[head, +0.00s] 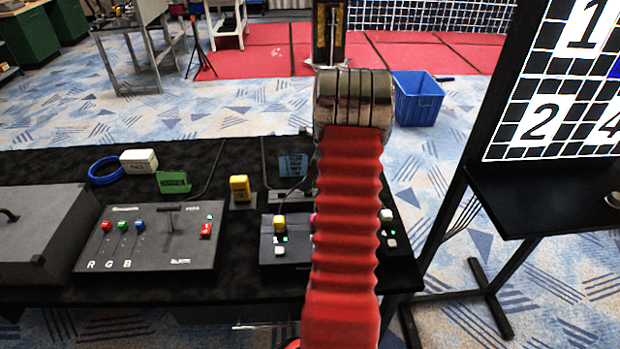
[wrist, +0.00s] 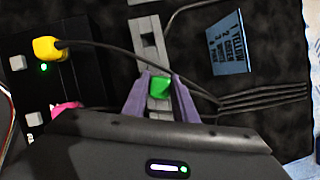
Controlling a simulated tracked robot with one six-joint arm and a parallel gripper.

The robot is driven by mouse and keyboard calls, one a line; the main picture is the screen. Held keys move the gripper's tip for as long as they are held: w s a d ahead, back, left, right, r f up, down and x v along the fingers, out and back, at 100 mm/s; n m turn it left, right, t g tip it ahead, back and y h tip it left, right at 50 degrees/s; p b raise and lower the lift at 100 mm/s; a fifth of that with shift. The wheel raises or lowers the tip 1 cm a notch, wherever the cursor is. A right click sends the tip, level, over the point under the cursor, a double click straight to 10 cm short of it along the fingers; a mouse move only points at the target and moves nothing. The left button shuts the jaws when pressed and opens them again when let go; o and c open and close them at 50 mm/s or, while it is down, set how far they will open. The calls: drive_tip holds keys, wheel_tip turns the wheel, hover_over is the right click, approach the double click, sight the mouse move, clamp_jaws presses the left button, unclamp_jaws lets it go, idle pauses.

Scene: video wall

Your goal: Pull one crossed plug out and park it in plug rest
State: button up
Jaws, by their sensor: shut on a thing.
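In the wrist view my gripper (wrist: 160,86) has its two purple fingers closed around a green plug (wrist: 160,88). The plug is over the grey plug rest (wrist: 146,27), a strip with dark slots; I cannot tell whether it sits in one. A yellow plug (wrist: 47,48) is in the black switcher box (wrist: 22,95), beside a lit green light. A pink plug (wrist: 66,109) is partly hidden by my gripper body. In the head view the yellow plug (head: 279,221) stands on the box (head: 268,262); my red arm hides my gripper there.
A blue order card (wrist: 229,42) lies right of the rest; black cables (wrist: 262,98) run below it. On the bench are a control panel (head: 150,240), a grey case (head: 40,232) and a yellow device (head: 240,189). A screen (head: 560,110) stands at the right.

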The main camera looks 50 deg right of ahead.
drive_tip(key=shift+f, duration=1.4)
idle(0.6)
drive_tip(key=o, duration=1.1)
drive_tip(key=shift+o, duration=0.4)
drive_tip(key=o, duration=0.5)
drive_tip(key=shift+r, duration=3.5)
